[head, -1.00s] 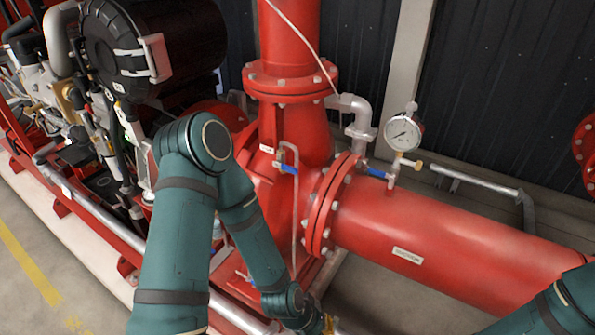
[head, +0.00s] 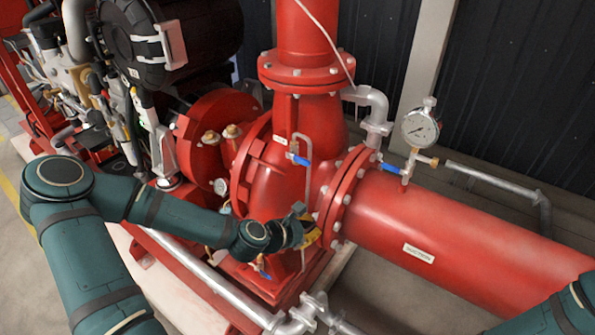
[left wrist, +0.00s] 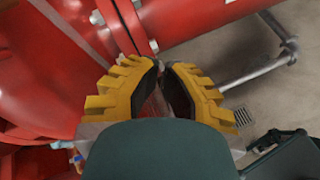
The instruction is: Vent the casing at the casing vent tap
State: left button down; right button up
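The casing vent tap (head: 300,160) has a blue lever on a thin bent pipe, on the red pump casing (head: 272,190), below a small label. My left gripper (head: 314,232), with yellow fingers, is low in front of the casing, beneath the tap and apart from its lever. In the left wrist view my left gripper (left wrist: 161,68) has its fingertips close together, with a narrow gap seeming to show between the black pads. I see nothing clearly held. The tap cannot be made out in the left wrist view. My right gripper is out of view; only part of that arm shows at lower right.
Another blue-lever valve (head: 390,168) sits under the pressure gauge (head: 420,128) on the large red suction pipe (head: 450,232). A flange (head: 345,200) stands right of the gripper. Grey pipework (head: 215,285) runs below.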

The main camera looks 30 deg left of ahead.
aim_at(304, 179)
pick_arm(q)
jog(key=w+a+r+n+t+y, duration=0.1)
jog(key=a+r+n+t+y, duration=0.1)
jog(key=a+r+n, duration=0.4)
jog(key=a+n+y, duration=0.1)
jog(key=a, duration=0.3)
jog(key=shift+r+t, duration=0.35)
jog(key=shift+t, duration=0.05)
jog(key=shift+w, duration=0.15)
jog(key=b+x, duration=0.2)
jog(key=x, duration=0.8)
jog(key=shift+f+b, duration=0.1)
jog(key=shift+b, duration=0.2)
notch_tip(304, 179, up, 3)
jog(key=shift+r, duration=0.55)
